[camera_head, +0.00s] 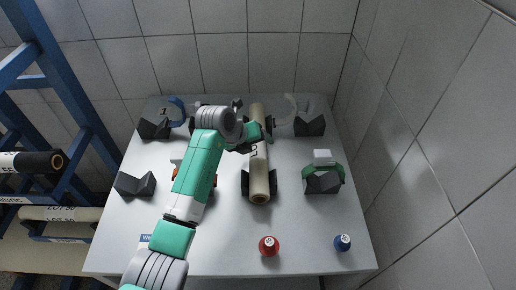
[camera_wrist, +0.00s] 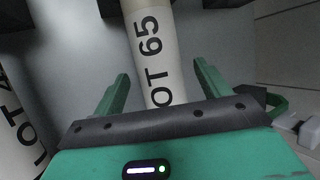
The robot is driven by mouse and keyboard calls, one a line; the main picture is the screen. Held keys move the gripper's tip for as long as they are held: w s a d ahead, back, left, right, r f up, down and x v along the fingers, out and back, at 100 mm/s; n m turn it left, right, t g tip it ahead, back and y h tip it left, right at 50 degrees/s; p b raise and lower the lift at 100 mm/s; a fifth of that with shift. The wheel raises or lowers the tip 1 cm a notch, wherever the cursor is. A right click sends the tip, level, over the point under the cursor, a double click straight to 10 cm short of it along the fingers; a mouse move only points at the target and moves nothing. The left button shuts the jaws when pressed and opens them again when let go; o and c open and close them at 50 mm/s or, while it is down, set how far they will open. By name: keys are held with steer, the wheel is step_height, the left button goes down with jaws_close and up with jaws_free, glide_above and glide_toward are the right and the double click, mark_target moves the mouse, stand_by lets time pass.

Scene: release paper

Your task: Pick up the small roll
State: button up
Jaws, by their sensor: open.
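A cream paper roll (camera_head: 259,182) lies lengthwise on dark cradles in the middle of the table. I take it for the small roll, but cannot confirm its size against others. My gripper (camera_head: 252,146) is at the roll's middle, partly hidden by my arm. In the wrist view the roll (camera_wrist: 152,42), marked "LOT 65", runs between the two green fingers of my gripper (camera_wrist: 161,76). The fingers are apart, with a gap on each side of the roll. Part of the roll is hidden behind the gripper body.
Empty dark cradles (camera_head: 135,184) stand on the table (camera_head: 215,250). Red (camera_head: 269,246) and blue (camera_head: 342,243) bottles stand in front. A blue rack (camera_head: 75,120) with rolls is left. Another lettered roll (camera_wrist: 20,125) shows in the wrist view.

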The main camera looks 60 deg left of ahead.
steer(key=shift+w+a+f, duration=0.1)
steer(key=shift+w+f, duration=0.2)
steer(key=shift+f, duration=0.25)
steer(key=shift+c, duration=0.5)
steer(key=shift+r, duration=0.15)
steer(key=c, duration=1.3)
